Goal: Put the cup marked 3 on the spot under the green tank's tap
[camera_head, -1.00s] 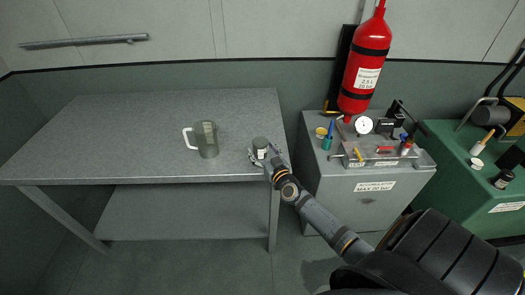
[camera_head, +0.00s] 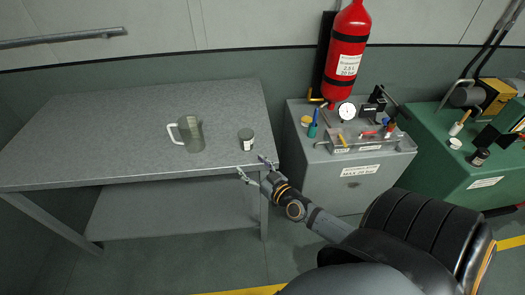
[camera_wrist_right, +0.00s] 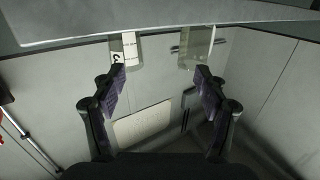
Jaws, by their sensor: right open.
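A small dark grey cup (camera_head: 246,140) with a pale label stands upright near the table's front right corner. In the head view its mark is too small to read. In the right wrist view a pale label with a dark mark (camera_wrist_right: 126,48), perhaps a 3, shows beyond the left finger. My right gripper (camera_head: 257,170) is open and empty at the table's front edge, just in front of the cup and apart from it. It also shows open in the right wrist view (camera_wrist_right: 160,88). I cannot make out a green tank's tap or the spot. My left gripper is not in view.
A clear grey mug (camera_head: 190,134) stands left of the cup on the grey table (camera_head: 110,125). Right of a gap is a grey accumulator cabinet (camera_head: 350,180) with a gauge, tools and a red cylinder (camera_head: 346,50). A green cabinet (camera_head: 455,165) stands further right.

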